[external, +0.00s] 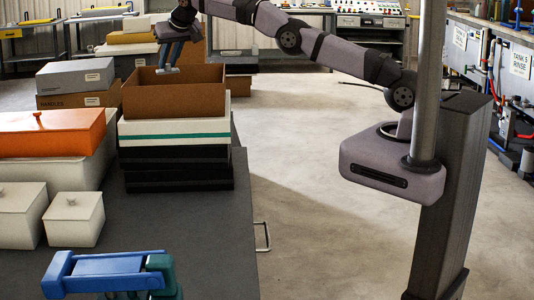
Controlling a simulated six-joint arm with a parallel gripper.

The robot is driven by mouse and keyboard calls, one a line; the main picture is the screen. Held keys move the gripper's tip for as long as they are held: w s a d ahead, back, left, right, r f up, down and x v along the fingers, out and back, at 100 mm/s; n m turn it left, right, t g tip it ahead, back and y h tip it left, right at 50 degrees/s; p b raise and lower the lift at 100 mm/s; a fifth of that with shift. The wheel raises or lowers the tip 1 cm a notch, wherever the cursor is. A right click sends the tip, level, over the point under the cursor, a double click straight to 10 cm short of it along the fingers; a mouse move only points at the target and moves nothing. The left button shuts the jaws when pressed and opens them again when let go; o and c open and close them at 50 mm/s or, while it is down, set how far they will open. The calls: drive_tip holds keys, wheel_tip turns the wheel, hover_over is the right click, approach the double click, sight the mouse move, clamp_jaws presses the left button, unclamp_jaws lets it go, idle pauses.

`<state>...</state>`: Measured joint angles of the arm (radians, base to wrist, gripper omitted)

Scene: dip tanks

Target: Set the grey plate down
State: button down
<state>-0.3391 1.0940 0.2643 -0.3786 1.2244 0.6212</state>
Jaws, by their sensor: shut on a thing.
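My gripper (169,69) hangs at the upper left, pointing down over the open brown box (175,101). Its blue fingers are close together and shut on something. A small light grey piece shows at the fingertips, just above or inside the far part of the box opening. It may be the grey plate, but it is too small to tell. The rest of what is held is hidden by the front wall of the box or too small to make out.
The brown box stands on stacked white and black boxes (178,168) on a dark table (185,230). An orange lidded box (50,135) and white lidded boxes (75,220) stand at left. A blue and green clamp-like thing (110,274) is in front. Bare table lies between.

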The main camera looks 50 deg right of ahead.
drive_tip(key=s+a+r+n+y, duration=0.1)
drive_tip(key=s+a, duration=0.3)
drive_tip(key=a, duration=0.8)
drive_tip(key=s+a+f+n+g+y+b, duration=0.1)
drive_tip(key=s+a+f+n+y+b, duration=0.75)
drive_tip(key=s+a+f, duration=1.55)
drive_tip(key=shift+s+d+f+n+h+b, duration=0.2)
drive_tip(key=shift+f+h+b, duration=0.2)
drive_tip(key=shift+f, duration=0.75)
drive_tip(key=shift+s+d+f+n+h+b, duration=0.2)
drive_tip(key=shift+f+h, duration=0.25)
drive_tip(key=shift+f, duration=0.75)
drive_tip(key=shift+s+f+n+h+b, duration=0.15)
drive_tip(key=shift+f+h+b, duration=0.25)
drive_tip(key=shift+f, duration=0.75)
drive_tip(key=shift+f+b, duration=0.3)
drive_tip(key=shift+f, duration=1.55)
drive_tip(key=shift+f, duration=0.15)
drive_tip(key=c, duration=1.6)
unclamp_jaws()
drive_tip(key=shift+c, duration=0.2)
